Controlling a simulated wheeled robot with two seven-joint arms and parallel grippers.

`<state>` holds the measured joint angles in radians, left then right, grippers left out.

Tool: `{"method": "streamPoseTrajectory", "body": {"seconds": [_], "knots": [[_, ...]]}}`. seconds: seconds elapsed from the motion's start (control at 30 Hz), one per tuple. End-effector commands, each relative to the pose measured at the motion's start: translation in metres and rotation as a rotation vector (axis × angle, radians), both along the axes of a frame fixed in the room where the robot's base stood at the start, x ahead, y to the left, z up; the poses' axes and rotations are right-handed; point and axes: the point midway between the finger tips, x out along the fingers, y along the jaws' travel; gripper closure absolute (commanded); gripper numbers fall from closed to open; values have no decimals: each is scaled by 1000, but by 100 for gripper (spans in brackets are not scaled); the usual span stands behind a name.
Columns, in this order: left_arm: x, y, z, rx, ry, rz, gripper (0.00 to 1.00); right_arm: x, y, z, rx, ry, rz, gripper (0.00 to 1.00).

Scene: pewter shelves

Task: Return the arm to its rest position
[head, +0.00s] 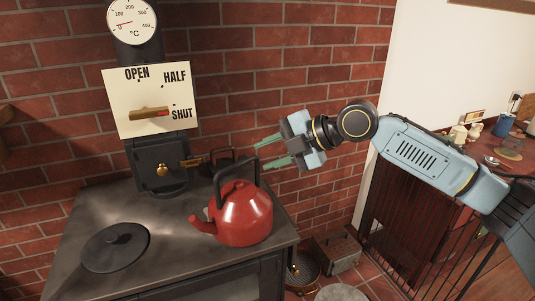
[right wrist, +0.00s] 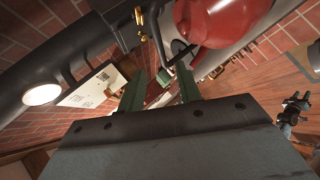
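My right arm reaches in from the right in the head view. Its gripper (head: 262,155) is in the air in front of the brick wall, just right of and near the top of the red kettle's handle. The two green fingers are apart with nothing seen between them. The right wrist view also shows the fingers (right wrist: 160,90) spread. The red kettle (head: 242,215) stands upright on the stove top, its black handle raised. Whether a finger touches the handle is not clear. My left gripper is not seen in the head view.
The black stove (head: 165,215) has a round lid (head: 115,247). Behind it, a plate (head: 150,98) marked OPEN, HALF and SHUT carries a wooden lever with its red end towards SHUT. A dial (head: 132,20) is above. A metal fireguard (head: 420,235) stands right, below my arm.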

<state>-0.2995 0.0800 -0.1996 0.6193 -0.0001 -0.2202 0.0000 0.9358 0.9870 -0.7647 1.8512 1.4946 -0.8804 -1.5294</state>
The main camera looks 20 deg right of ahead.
Motion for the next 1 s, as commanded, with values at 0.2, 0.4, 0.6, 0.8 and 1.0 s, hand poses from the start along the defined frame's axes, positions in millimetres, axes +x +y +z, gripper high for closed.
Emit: {"method": "streamPoseTrajectory", "body": {"seconds": [0.2, 0.4, 0.6, 0.8, 1.0], "knots": [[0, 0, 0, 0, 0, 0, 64, 0, 1, -2, 0, 3, 0, 66], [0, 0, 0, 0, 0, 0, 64, -20, 30, -48, 12, 111, -7, 66], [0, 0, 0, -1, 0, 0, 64, -69, 74, -128, 64, 327, -115, 66], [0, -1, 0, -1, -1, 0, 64, -122, 94, -187, 158, 535, -347, 66], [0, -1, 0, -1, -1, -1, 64, -178, 84, -233, 277, 740, -706, 66]]}}
